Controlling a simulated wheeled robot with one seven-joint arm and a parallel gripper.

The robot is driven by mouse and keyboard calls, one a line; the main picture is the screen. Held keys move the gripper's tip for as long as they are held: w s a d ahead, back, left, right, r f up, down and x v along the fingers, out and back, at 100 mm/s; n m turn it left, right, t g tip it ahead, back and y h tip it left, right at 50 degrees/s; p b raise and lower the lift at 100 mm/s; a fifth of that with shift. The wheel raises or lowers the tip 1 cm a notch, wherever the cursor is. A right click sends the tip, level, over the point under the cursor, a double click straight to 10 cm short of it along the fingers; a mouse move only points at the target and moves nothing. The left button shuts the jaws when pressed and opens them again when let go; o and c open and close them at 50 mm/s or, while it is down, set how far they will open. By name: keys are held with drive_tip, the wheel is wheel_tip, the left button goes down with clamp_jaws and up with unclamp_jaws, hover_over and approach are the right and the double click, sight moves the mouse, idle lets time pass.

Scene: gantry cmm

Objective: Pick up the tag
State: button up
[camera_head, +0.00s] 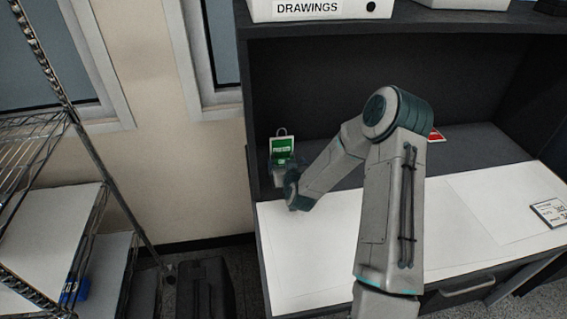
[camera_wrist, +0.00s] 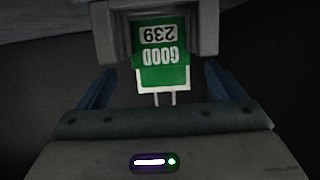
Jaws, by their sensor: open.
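The green tag (camera_head: 282,147) stands upright at the left end of the dark shelf unit, with its wire loop on top. In the wrist view the tag (camera_wrist: 164,62) is upside down, reads "GOOD" and "239", and has its wire prongs toward me. A grey frame-like part (camera_wrist: 112,40) surrounds its far end; I cannot tell whether they touch. My gripper (camera_wrist: 163,88) is open, its blue fingers on either side of the tag's near end.
The white worktop (camera_head: 310,250) is mostly clear, with a small label card (camera_head: 548,211) at the right. A red card (camera_head: 436,135) lies behind my arm. A box marked "DRAWINGS" (camera_head: 320,9) is on the upper shelf. A wire rack (camera_head: 50,215) stands left.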

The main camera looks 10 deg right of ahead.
drive_tip(key=shift+x, duration=1.3)
drive_tip(key=shift+a+r, duration=0.1)
drive_tip(key=shift+c, duration=0.3)
drive_tip(key=c, duration=1)
drive_tip(key=shift+r, duration=0.1)
